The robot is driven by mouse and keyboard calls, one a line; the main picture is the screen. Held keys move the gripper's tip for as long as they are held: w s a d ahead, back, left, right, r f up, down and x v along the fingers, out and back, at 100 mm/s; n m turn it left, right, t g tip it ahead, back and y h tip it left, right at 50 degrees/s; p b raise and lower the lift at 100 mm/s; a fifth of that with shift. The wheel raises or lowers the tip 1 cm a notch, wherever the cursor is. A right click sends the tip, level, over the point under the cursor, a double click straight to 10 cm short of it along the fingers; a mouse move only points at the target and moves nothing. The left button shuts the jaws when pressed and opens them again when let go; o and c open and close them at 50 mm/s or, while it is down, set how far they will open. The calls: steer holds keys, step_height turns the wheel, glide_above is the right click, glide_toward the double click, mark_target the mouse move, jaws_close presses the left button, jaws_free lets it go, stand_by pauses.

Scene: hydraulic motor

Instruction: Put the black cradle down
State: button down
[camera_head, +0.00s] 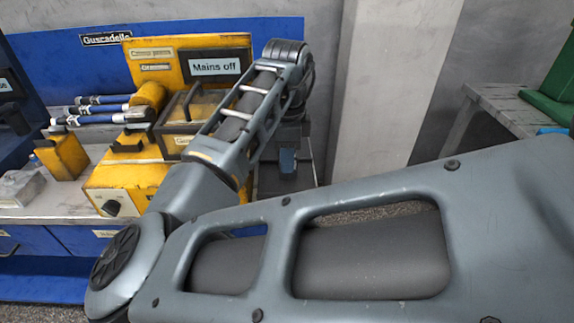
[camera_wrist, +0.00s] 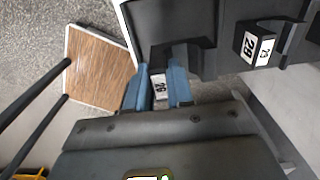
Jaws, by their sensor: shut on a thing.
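In the head view my gripper (camera_head: 288,162) points down at the right end of the yellow bench unit, and the cradle is hidden behind my arm.
A similar dark holder with number labels (camera_wrist: 252,45) is at the wrist view's right. A wooden-topped surface (camera_wrist: 100,70) stands left over grey floor. The head view shows a yellow unit (camera_head: 112,178) with a "Mains off" sign (camera_head: 214,67), blue-handled tools (camera_head: 100,117) and a right-hand bench (camera_head: 505,105).

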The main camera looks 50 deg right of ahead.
mark_target(294, 175)
steer(key=shift+f, duration=1.3)
steer(key=shift+f, duration=0.15)
steer(key=c, duration=1)
jaws_free()
